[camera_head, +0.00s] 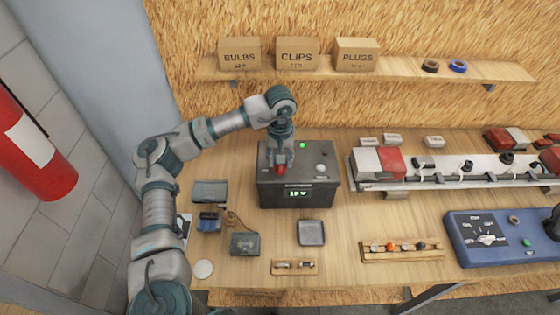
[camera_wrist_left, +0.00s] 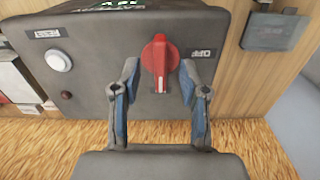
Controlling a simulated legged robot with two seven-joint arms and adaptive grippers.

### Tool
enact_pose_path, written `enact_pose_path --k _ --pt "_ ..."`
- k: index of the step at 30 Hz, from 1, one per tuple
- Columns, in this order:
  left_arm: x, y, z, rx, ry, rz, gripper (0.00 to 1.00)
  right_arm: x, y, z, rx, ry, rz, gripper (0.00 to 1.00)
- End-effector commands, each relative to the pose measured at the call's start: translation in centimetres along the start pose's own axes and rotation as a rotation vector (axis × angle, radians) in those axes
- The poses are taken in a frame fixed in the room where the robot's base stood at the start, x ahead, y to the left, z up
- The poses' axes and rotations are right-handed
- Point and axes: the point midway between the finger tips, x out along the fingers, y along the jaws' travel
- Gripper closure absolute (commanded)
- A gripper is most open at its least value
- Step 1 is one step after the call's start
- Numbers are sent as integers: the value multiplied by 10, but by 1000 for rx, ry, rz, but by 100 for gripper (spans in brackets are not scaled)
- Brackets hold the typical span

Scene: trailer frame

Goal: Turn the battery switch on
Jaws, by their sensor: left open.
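The red battery switch knob (camera_head: 281,170) is on top of a dark grey battery box (camera_head: 298,195) on the bench. In the left wrist view the red knob (camera_wrist_left: 159,60) stands in line with the view, with an upside-down OFF label (camera_wrist_left: 202,52) to its right. My left gripper (camera_head: 281,158) is over the box from behind and above. In the left wrist view the left gripper (camera_wrist_left: 158,75) is open, one finger on each side of the knob, with a gap visible on both sides. My right gripper is not in view.
A lamp rail (camera_head: 460,170) lies to the right, and a blue tester panel (camera_head: 490,240) at front right. Small boxes (camera_head: 210,192) and trays lie front left. A shelf (camera_head: 365,72) runs behind.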

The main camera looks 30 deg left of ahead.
Motion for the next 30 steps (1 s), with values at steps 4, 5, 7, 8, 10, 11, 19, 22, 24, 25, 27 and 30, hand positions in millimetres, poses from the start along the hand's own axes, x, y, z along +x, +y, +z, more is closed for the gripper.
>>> enact_pose_path --k 4,5,7,8,10,11,19,22,24,25,27,30 --pt "-17 0 0 0 1 1 56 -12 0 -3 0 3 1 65" --pt "-20 0 0 0 1 1 56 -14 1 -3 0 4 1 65" --pt "-26 0 0 0 1 1 56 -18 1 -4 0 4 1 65" --pt "-29 0 0 0 1 1 56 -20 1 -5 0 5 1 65" --pt "-35 0 0 0 1 1 56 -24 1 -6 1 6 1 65" --pt "-37 0 0 0 1 1 56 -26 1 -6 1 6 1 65" --pt "-54 0 0 -1 0 0 56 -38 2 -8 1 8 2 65" --pt "-53 0 0 -1 0 0 56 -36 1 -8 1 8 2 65" --pt "-53 0 0 -1 0 0 56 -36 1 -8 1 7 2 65" --pt "-53 0 0 0 0 0 56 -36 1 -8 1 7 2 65" --pt "-53 0 0 0 0 0 56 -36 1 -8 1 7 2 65" --pt "-53 0 0 0 0 0 56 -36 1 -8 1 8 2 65"
